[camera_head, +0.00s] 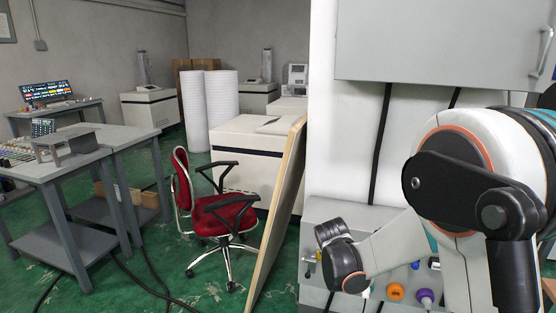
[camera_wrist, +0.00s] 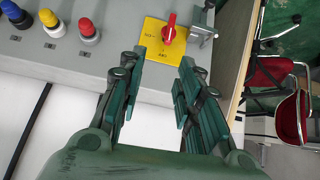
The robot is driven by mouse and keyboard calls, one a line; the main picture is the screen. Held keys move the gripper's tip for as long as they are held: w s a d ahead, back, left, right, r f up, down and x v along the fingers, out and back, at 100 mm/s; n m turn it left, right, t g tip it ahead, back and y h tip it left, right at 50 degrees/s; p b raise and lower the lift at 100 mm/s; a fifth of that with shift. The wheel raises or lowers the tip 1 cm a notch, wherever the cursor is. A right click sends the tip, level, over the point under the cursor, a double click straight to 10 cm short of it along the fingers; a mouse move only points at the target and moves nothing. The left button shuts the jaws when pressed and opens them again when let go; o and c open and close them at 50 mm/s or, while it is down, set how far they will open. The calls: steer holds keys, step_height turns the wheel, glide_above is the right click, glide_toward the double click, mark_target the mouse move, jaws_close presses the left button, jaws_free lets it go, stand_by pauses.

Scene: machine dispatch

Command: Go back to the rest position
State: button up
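My gripper (camera_wrist: 161,66) is open and empty in the wrist view, its two green fingers apart. A red rotary switch (camera_wrist: 169,30) on a yellow plate (camera_wrist: 154,58) lies beyond the fingertips, and I see no contact with it. In the head view my arm (camera_head: 468,165) reaches from the right edge down toward the grey control panel (camera_head: 320,208). My gripper's fingers cannot be made out in that view.
Blue (camera_wrist: 12,12), yellow (camera_wrist: 49,18) and red (camera_wrist: 87,27) buttons stand on the panel left of the switch. A grey cabinet (camera_head: 440,42) hangs above the panel. A leaning board (camera_head: 277,215) and a red chair (camera_head: 222,215) stand to the left.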

steer(key=s+d+r+n+y, duration=0.1)
steer(key=s+d+r, duration=0.1)
steer(key=s+r, duration=1.4)
steer(key=s+f+n+g+y, duration=0.1)
steer(key=s+f+n, duration=0.1)
steer(key=s, duration=1.8)
steer(key=shift+s+a+y, duration=0.2)
steer(key=shift+a+y, duration=0.05)
steer(key=shift+y, duration=0.05)
